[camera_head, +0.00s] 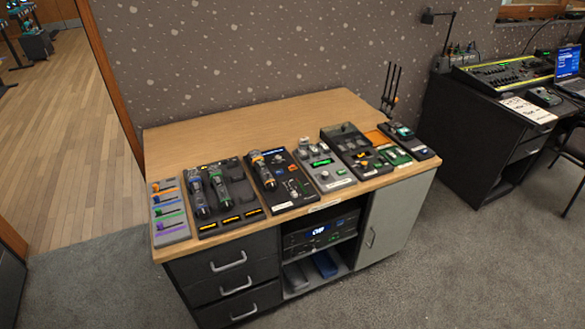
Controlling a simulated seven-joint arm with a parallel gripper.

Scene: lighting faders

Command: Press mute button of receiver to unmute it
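No label that I can read says which unit is the receiver. A grey unit (335,184) with a small green lit display stands in the middle of the row on the wooden counter (250,117). A black rack unit (300,244) with a lit blue-white display sits in the open shelf below the counter's front edge. A mute button is too small to make out on either unit. My gripper is not in view.
Left of the grey unit are a fader panel (171,229) with coloured knobs and black bases holding handheld microphones (196,194). Right of it are black boxes (346,133) and thin upright antennas (390,88). The counter's back half is bare. A desk with a mixer (500,75) stands at right.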

